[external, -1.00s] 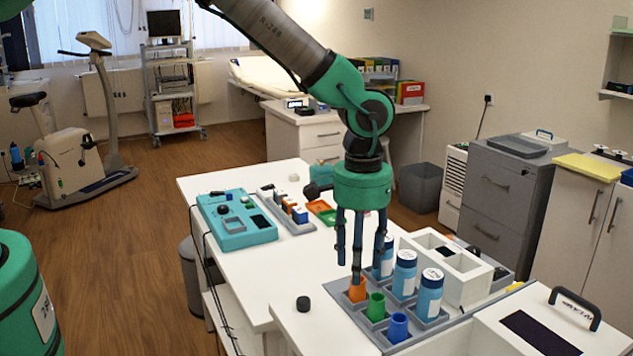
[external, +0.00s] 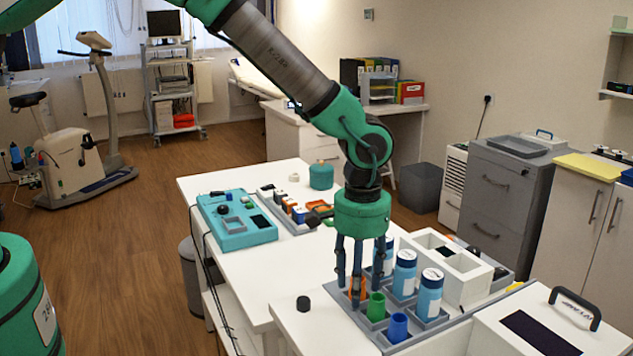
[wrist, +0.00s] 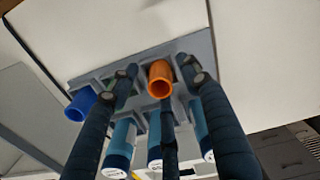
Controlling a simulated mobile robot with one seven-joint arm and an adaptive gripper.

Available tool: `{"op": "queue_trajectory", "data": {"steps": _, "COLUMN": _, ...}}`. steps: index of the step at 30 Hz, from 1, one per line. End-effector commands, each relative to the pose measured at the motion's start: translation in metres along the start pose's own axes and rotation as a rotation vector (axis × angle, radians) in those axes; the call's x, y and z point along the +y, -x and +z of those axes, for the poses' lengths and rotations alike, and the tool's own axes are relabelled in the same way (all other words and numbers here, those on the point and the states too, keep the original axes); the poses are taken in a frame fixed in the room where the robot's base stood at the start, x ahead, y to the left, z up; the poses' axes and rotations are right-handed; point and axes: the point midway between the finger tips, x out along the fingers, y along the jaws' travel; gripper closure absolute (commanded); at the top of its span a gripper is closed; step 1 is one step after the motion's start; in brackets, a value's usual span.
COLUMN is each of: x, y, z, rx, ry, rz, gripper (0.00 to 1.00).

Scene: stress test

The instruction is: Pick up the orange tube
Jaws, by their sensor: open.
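The orange tube (external: 363,289) stands in the grey rack (external: 345,302) on the white table and is partly hidden by a finger in the external view. My gripper (external: 359,287) is open and points down, its dark fingers low around the tube. In the wrist view the orange tube (wrist: 160,70) shows its open mouth between the fingertips of my gripper (wrist: 163,76). I cannot tell whether any finger touches it. The green tube (external: 376,307) and blue tube (external: 398,328) stand in the rack nearer the camera.
Blue bottles with white caps (external: 404,274) stand in the rack close to the right of my fingers. A white box (external: 465,282) is behind them. A teal device (external: 237,222) lies on the table farther left.

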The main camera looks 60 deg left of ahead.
Motion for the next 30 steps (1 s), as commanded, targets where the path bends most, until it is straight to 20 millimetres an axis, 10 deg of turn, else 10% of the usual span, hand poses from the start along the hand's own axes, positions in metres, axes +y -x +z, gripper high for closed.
{"op": "queue_trajectory", "data": {"steps": 13, "x": 0.0, "y": 0.0004, "z": 0.0, "rx": 0.0, "ry": 0.0, "rz": 0.0, "gripper": 0.53}}
{"op": "queue_trajectory", "data": {"steps": 20, "x": 0.0, "y": 0.0005, "z": 0.0, "rx": 0.0, "ry": 0.0, "rz": 0.0, "gripper": 0.93}}
{"op": "queue_trajectory", "data": {"steps": 30, "x": 0.0, "y": 0.0007, "z": -0.0001, "rx": 0.0, "ry": 0.0, "rz": 0.0, "gripper": 0.94}}
